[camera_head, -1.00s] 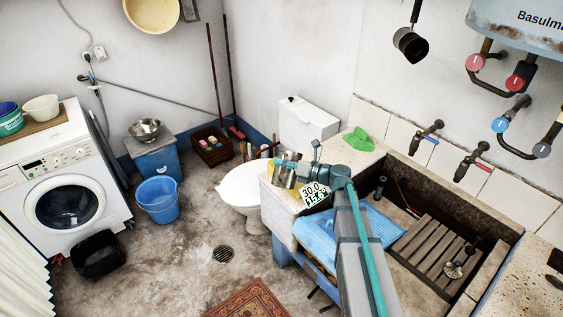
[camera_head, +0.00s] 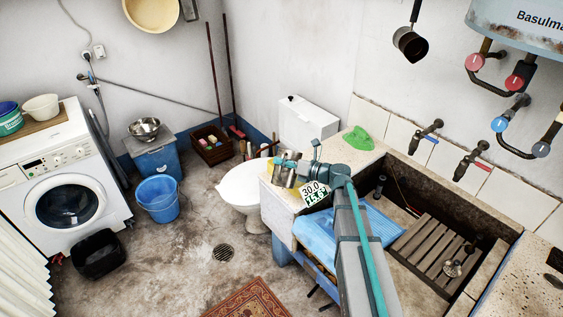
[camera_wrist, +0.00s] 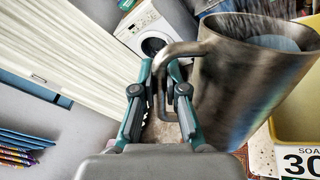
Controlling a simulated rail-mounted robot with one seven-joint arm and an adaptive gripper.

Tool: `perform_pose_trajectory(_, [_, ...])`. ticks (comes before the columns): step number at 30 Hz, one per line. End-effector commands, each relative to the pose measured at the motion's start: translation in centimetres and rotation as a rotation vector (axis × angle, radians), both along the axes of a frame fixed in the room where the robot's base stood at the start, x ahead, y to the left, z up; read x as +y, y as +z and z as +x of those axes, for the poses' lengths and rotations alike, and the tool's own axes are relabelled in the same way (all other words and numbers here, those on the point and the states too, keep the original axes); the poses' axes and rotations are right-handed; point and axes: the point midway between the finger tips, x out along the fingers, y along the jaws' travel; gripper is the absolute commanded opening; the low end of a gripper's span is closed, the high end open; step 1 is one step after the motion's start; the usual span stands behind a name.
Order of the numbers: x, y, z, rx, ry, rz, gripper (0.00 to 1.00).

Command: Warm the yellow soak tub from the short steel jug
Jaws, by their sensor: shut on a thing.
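My gripper (camera_wrist: 161,82) is shut on the handle of the steel jug (camera_wrist: 232,90), which fills the right middle of the wrist view. A bluish surface shows inside its mouth. In the head view the jug (camera_head: 286,170) is small at the end of my arm, above the left end of the stone counter. The yellow soak tub (camera_wrist: 297,112) shows at the right edge of the wrist view, partly hidden by the jug. In the head view the jug and arm cover most of the tub. I cannot tell how far the jug is tilted.
A sign reading 30.0 (camera_head: 314,190) with a green lower line stands beside the tub.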

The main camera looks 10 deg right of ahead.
Motion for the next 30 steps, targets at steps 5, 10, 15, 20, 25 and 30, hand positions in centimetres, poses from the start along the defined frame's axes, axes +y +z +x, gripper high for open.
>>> perform_pose_trajectory(5, [-0.08,0.35,0.18,0.013,0.0,0.01,0.0])
perform_pose_trajectory(10, [-0.17,0.48,0.36,0.032,0.0,0.021,0.0])
perform_pose_trajectory(15, [-0.26,0.55,0.53,0.052,0.0,0.03,0.0])
perform_pose_trajectory(20, [-0.33,0.52,0.63,0.068,-0.001,0.04,0.0])
perform_pose_trajectory(25, [-0.36,0.44,0.68,0.077,-0.001,0.045,0.0])
perform_pose_trajectory(30, [-0.37,0.39,0.68,0.08,-0.001,0.046,0.0])
